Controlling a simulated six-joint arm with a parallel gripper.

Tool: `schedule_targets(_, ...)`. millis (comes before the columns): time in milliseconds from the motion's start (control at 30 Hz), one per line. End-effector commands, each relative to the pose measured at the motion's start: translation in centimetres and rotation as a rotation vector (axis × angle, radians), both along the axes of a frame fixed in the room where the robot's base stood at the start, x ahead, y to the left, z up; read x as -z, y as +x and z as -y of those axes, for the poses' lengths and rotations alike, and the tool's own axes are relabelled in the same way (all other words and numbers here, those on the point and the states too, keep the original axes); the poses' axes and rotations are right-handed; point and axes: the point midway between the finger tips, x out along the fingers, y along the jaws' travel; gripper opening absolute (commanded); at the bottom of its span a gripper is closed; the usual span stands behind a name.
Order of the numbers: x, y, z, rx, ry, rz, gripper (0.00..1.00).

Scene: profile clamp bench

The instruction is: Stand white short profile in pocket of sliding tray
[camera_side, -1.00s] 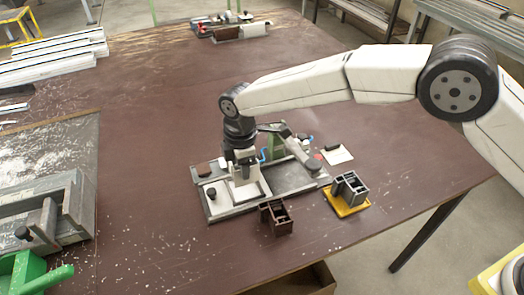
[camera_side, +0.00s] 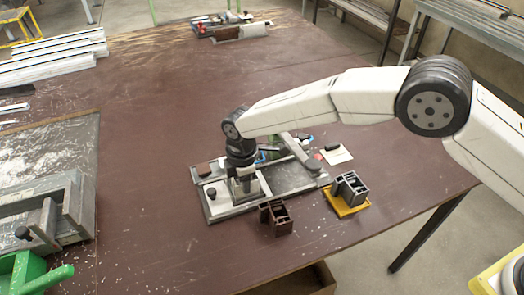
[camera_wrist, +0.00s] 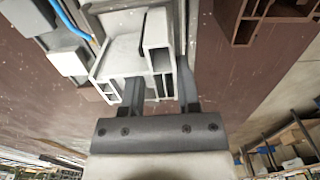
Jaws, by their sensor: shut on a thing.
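The white short profile (camera_wrist: 158,40) is held in my gripper (camera_wrist: 161,88). In the wrist view its hollow, stepped end faces the camera, with one finger along its right side and the other by its open channel. In the side view my gripper (camera_side: 243,186) is low over the left part of the grey clamp fixture, pointing down. The pale sliding tray (camera_side: 219,209) lies around and below the gripper. The gripper hides most of the profile and the pocket, so I cannot tell whether the profile's foot is inside the pocket or touching its floor.
A brown profile (camera_side: 275,217) stands just in front of the fixture. A dark grey profile (camera_side: 349,187) stands on a yellow pad (camera_side: 346,208) to the right. A clamp arm (camera_side: 297,147) rises behind the gripper.

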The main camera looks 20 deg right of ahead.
Motion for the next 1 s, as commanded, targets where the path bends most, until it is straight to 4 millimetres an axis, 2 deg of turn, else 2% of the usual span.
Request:
schedule_targets(233, 0.0, 0.0, 0.0, 0.000, 0.000, 0.000, 0.00)
schedule_targets(267, 0.0, 0.0, 0.0, 0.000, 0.000, 0.000, 0.47)
schedule_targets(300, 0.0, 0.0, 0.0, 0.000, 0.000, 0.000, 0.59)
schedule_targets(367, 0.0, 0.0, 0.0, 0.000, 0.000, 0.000, 0.79)
schedule_targets(400, 0.0, 0.0, 0.0, 0.000, 0.000, 0.000, 0.82)
schedule_targets(767, -0.3, 0.0, 0.0, 0.000, 0.000, 0.000, 0.82)
schedule_targets(1000, -2.5, 0.0, 0.0, 0.000, 0.001, 0.002, 0.82)
